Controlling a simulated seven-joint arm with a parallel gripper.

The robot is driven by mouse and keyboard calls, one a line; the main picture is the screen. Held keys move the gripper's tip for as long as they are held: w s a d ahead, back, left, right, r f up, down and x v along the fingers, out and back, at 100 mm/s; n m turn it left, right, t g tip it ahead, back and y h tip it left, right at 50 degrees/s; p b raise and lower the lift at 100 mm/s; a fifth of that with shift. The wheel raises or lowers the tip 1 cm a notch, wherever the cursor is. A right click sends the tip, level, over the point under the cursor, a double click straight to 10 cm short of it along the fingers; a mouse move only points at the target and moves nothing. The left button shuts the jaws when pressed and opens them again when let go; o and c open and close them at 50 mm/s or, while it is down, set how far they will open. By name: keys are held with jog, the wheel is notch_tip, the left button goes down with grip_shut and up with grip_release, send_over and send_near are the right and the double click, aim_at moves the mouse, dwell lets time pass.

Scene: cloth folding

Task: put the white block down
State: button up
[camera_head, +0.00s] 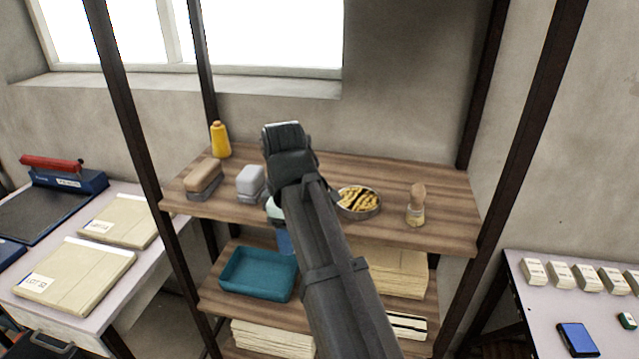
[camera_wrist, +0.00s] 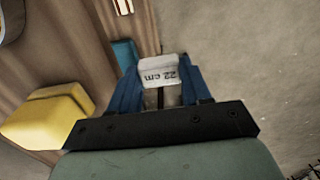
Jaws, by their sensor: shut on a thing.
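In the wrist view, my gripper (camera_wrist: 161,76) has its two blue fingers closed on a white block (camera_wrist: 159,71). The block's pale face carries dark lettering that reads "22 cm", upside down in the picture. In the head view my arm covers most of the gripper. A bit of its blue part (camera_head: 285,242) shows just below the front edge of the top shelf board, above the teal tray. The held block is hidden in the head view.
On the top shelf board (camera_head: 325,229) stand a yellow bottle (camera_head: 220,140), a brown brush (camera_head: 203,178), a white-grey block-like thing (camera_head: 250,181), a round tin (camera_head: 358,200) and a small brush (camera_head: 416,205). A teal tray (camera_head: 258,274) lies below. Labelled white blocks (camera_head: 561,275) line the right table.

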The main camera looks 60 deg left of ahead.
jog(key=a+r+n, duration=0.1)
jog(key=a+r, duration=0.2)
jog(key=a, duration=0.2)
jog(key=s+a+r+n, duration=0.1)
jog(key=a+r, duration=0.3)
jog(key=a, duration=0.2)
jog(key=s+a+r+n, duration=0.1)
jog(key=a+r, duration=0.3)
jog(key=a, duration=0.2)
jog(key=shift+r, duration=0.2)
jog(key=shift+w+a+r, duration=0.25)
jog(key=shift+w+a, duration=0.1)
jog(key=shift+w, duration=0.15)
jog(key=shift+w+a+r, duration=0.2)
jog(key=shift+w+a, duration=0.15)
jog(key=shift+w, duration=0.1)
jog(key=w+a, duration=0.2)
jog(key=w, duration=1.1)
jog(key=m, duration=0.3)
send_near(355, 167)
jog(key=shift+s+f, duration=0.1)
jog(key=shift+f, duration=3)
jog(key=shift+f, duration=0.15)
jog(key=o, duration=1)
